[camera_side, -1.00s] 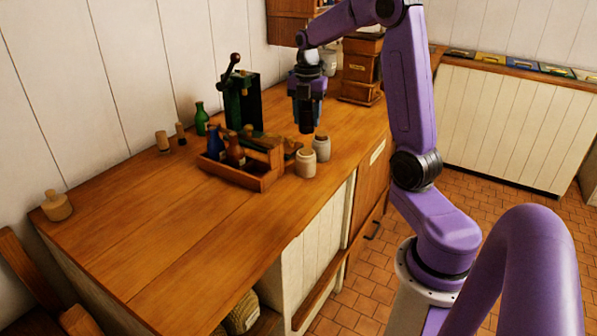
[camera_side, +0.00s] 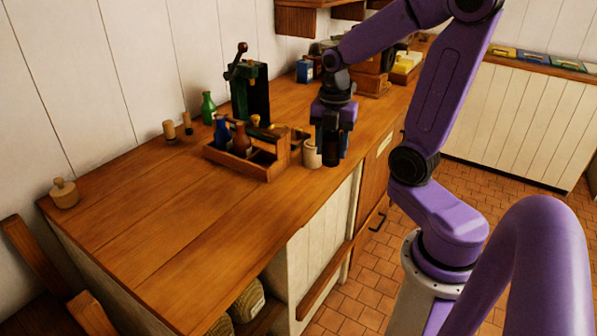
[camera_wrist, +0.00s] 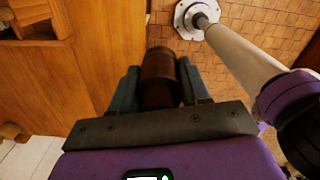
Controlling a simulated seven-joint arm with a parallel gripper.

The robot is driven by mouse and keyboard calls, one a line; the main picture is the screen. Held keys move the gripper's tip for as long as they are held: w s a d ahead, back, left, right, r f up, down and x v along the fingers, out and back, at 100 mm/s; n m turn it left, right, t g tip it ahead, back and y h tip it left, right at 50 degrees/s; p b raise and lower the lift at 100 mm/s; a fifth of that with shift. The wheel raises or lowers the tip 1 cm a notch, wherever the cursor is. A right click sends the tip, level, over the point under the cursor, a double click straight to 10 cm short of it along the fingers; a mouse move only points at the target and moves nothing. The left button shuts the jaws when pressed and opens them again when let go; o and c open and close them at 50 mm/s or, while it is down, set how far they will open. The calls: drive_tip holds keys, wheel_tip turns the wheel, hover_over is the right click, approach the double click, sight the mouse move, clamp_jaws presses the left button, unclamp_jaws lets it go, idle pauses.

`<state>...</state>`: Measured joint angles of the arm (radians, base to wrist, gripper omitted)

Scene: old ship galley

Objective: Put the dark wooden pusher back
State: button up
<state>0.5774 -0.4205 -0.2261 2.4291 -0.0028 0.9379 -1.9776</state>
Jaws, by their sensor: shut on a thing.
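The dark wooden pusher (camera_wrist: 158,72) is a dark brown cylinder between my two fingers in the wrist view. My gripper (camera_wrist: 158,88) is shut on it. In the side view my gripper (camera_side: 332,140) points down over the right front part of the counter, and the dark pusher (camera_side: 331,155) shows at its fingertips. It is just right of a pale jar (camera_side: 311,154). I cannot tell whether the pusher's lower end touches the counter.
A wooden caddy (camera_side: 233,164) with a blue bottle and a brown bottle stands left of my gripper. Behind it are a dark green device with a lever (camera_side: 250,92) and a green bottle (camera_side: 208,107). The counter's left front (camera_side: 160,225) is mostly clear.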

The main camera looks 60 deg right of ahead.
drive_tip(key=w+d+f, duration=0.1)
drive_tip(key=w+f, duration=0.1)
drive_tip(key=w, duration=0.1)
drive_tip(key=w+d+f, duration=0.1)
drive_tip(key=w+f, duration=0.2)
drive_tip(key=w, duration=0.1)
drive_tip(key=w+d+f, duration=0.1)
drive_tip(key=w+f, duration=0.1)
drive_tip(key=w, duration=0.1)
drive_tip(key=shift+w+d+f, duration=0.2)
drive_tip(key=shift+d+f, duration=0.1)
drive_tip(key=shift+f, duration=0.05)
drive_tip(key=shift+w+d+f, duration=0.25)
drive_tip(key=shift+w+f, duration=0.45)
drive_tip(key=shift+f, duration=1.6)
drive_tip(key=shift+f, duration=0.15)
drive_tip(key=o, duration=1.2)
